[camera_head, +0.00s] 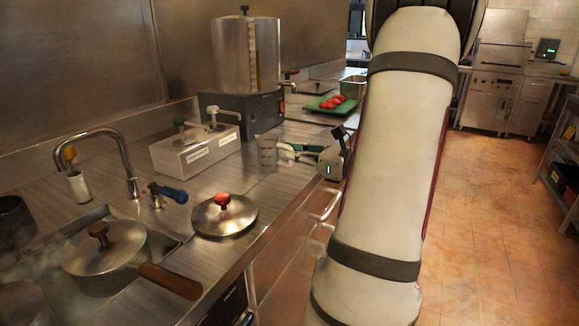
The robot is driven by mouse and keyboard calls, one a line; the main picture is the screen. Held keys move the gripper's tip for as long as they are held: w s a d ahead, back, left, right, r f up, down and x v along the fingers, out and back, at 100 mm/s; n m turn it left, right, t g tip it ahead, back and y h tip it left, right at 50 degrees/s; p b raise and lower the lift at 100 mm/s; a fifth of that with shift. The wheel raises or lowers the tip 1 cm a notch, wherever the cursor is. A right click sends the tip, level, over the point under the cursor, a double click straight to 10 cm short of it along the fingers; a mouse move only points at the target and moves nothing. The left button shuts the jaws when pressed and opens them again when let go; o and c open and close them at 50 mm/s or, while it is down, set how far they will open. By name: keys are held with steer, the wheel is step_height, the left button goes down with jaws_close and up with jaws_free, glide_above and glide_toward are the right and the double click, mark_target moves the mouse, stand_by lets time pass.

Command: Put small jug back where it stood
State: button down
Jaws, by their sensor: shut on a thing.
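The small jug (266,152) is a clear, grey-looking cup with faint markings. It is upright at the counter, right of the two-pump dispenser box. I cannot tell whether its base rests on the steel or is slightly above it. My gripper (283,151) reaches in from the right and is shut on the jug's right side. The fingertips are small and partly hidden against the jug. My arm covers much of the right middle of the view.
The dispenser box (195,150) stands close left of the jug. A tall steel urn (246,60) is behind it. A green board (325,104) with red food lies farther back.

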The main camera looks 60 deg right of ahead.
steer(key=shift+w+d, duration=0.3)
steer(key=shift+w, duration=0.05)
steer(key=shift+w+d+f+b, duration=0.15)
steer(key=shift+f+b, duration=0.15)
steer(key=shift+f, duration=0.65)
steer(key=shift+w+d+f+b, duration=0.1)
steer(key=shift+f+b, duration=0.15)
steer(key=shift+f, duration=0.65)
steer(key=shift+f, duration=0.15)
steer(key=c, duration=1.7)
jaws_free()
steer(key=shift+o, duration=0.2)
steer(key=shift+r, duration=0.2)
steer(key=s+p, duration=0.1)
steer(key=s, duration=1.1)
steer(key=shift+d+r+p, duration=0.15)
steer(key=shift+r+p, duration=0.1)
steer(key=shift+p, duration=0.05)
